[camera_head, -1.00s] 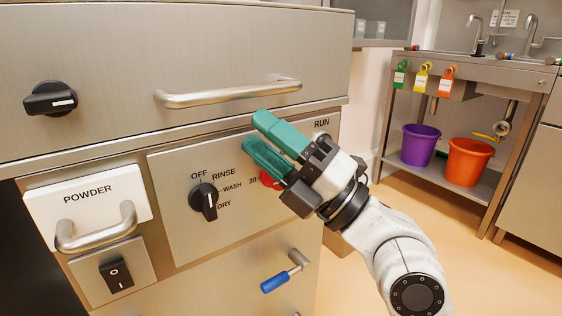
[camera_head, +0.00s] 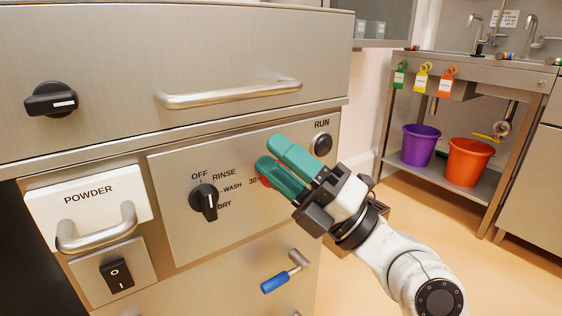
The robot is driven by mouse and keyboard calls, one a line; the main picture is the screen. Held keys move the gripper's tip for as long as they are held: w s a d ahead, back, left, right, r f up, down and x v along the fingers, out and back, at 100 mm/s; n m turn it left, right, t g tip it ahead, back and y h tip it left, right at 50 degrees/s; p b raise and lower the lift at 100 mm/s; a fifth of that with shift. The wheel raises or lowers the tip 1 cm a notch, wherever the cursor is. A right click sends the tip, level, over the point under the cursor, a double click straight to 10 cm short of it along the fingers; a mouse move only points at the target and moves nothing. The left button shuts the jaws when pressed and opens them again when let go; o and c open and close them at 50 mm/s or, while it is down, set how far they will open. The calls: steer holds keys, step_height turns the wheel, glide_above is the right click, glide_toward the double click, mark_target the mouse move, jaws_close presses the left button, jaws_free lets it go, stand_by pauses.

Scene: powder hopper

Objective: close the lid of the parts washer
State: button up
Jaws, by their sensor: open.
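The steel parts washer (camera_head: 230,230) fills the left and middle of the head view. Its upper front section (camera_head: 130,60) carries a long bar handle (camera_head: 228,92) and a black knob (camera_head: 50,99). A seam runs below this section; I cannot tell from here whether it is the lid or how far it is shut. My gripper (camera_head: 268,153) has green fingers, is open and empty, and is in front of the control panel, below and right of the bar handle. It partly hides a red part near the "30" mark.
The panel has a selector dial (camera_head: 204,198) and a RUN button (camera_head: 321,145). Purple (camera_head: 418,147) and orange (camera_head: 468,160) buckets stand under the sink at right, beyond open floor.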

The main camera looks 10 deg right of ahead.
steer(key=v, duration=1.1)
steer(key=shift+w+a, duration=0.1)
